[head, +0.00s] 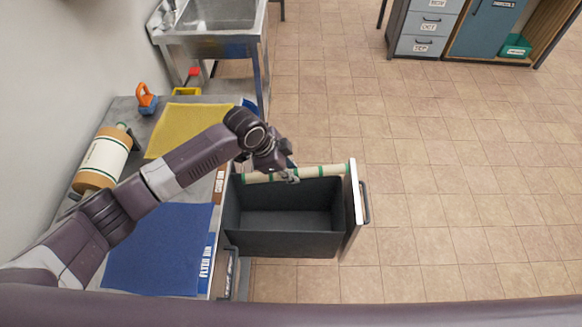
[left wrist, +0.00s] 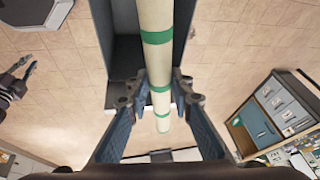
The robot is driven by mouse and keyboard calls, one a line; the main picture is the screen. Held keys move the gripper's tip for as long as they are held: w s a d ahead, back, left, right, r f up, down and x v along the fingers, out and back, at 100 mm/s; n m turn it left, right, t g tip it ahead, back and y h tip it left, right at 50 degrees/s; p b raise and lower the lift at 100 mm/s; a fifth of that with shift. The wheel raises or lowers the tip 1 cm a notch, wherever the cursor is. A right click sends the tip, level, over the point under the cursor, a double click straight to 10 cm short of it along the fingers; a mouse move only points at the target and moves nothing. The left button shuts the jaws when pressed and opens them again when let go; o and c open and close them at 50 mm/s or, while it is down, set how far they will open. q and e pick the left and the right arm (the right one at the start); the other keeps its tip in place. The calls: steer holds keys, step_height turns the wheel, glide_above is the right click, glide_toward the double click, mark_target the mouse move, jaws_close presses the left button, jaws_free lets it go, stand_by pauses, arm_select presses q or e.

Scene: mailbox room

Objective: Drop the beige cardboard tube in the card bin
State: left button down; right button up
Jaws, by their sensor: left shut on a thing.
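The beige cardboard tube (head: 326,171) with green bands is held level at the far long side of the open dark grey bin (head: 290,245). Its right end is close to the bin's white front panel (head: 351,208). My left gripper (head: 290,176) is shut on the tube near its middle. In the left wrist view the tube (left wrist: 156,18) runs between the fingers (left wrist: 159,98), with the bin (left wrist: 126,62) behind it. The visible bin floor is bare. A dark gripper, apparently my right one (left wrist: 24,70), shows small at the left edge of that view; its jaw state is unclear.
A blue mat (head: 155,250) beside a "FLYER BIN" label (head: 207,262), a yellow mat (head: 185,128), a wrapped roll (head: 103,158) and an orange-and-blue object (head: 146,99) are on the bench. A sink (head: 210,40) stands behind. Tiled floor (head: 470,200) is clear at right.

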arm_select(q)
step_height(320, 180, down, 21)
steer(key=b, duration=1.5)
steer(key=shift+f+b, duration=0.2)
steer(key=shift+b, duration=0.1)
steer(key=c, duration=1.6)
jaws_free()
steer(key=v, duration=1.2)
